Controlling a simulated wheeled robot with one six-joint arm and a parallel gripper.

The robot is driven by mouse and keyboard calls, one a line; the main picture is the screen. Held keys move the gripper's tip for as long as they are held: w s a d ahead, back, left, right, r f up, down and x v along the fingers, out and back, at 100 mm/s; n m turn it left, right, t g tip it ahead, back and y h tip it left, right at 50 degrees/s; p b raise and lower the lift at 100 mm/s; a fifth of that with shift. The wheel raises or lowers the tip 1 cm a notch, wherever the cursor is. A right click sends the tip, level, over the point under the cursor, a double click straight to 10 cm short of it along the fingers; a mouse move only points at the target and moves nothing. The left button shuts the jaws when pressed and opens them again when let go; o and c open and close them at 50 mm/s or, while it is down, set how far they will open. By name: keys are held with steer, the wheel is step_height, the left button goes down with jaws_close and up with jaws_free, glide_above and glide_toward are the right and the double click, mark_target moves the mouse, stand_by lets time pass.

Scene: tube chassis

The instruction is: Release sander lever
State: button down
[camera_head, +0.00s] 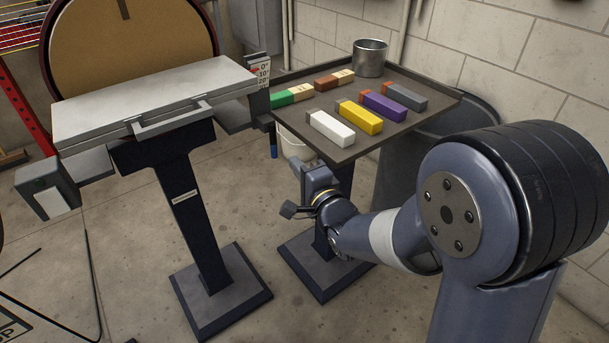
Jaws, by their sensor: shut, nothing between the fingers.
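The disc sander has a round tan disc (135,45) and a grey tilting table (150,95) on a dark pedestal. An angle scale (263,75) is at the table's right end. My gripper (296,165) is shut and empty, just below and right of the blue tip, beside the tray stand. A small gap seems to separate them. My wrist partly hides the fingers, and their exact distance from the lever is unclear.
A dark tray (345,150) on a stand holds several coloured bars and a metal cup (369,58), close above my gripper. A dark bin (400,165) stands behind my arm. Floor between the two pedestals is clear.

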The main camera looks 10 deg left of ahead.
mark_target(273, 141)
steer(key=shift+x, duration=2.35)
steer(key=shift+s+a, duration=0.1)
steer(key=shift+s+m, duration=0.1)
steer(key=shift+m, duration=0.2)
